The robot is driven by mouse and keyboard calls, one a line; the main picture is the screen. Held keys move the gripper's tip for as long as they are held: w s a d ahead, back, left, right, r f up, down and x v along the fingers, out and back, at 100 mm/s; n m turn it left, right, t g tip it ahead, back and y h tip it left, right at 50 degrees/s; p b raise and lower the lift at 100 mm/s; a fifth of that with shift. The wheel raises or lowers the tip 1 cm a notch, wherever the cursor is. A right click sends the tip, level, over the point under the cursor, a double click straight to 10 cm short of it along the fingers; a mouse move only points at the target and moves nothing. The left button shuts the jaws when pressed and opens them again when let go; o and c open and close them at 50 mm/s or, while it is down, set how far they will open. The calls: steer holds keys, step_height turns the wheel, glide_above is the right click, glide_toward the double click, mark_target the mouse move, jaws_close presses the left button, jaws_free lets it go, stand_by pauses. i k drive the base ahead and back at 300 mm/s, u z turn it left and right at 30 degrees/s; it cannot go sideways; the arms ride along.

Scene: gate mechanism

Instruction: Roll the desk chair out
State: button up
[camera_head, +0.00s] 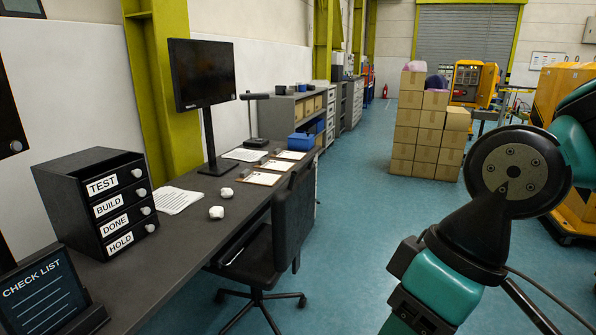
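The black desk chair (291,216) stands at the right side of the long dark desk (190,240). Its seat (248,256) is partly under the desk edge, and its backrest faces right into the aisle. Its star base (262,300) with several feet rests on the teal floor. My teal and black arm fills the right side of the view. My gripper's fingertips do not show, and no part of the arm touches the chair.
A monitor (203,78), drawer box (105,200), checklist stand (46,295) and papers are on the desk. Stacked cartons (420,125) and yellow machines (570,90) stand farther back. The floor (350,230) right of the chair is clear.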

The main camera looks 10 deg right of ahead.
mark_target(252, 247)
steer(key=u, duration=0.65)
steer(key=i, duration=1.65)
steer(key=z, duration=0.5)
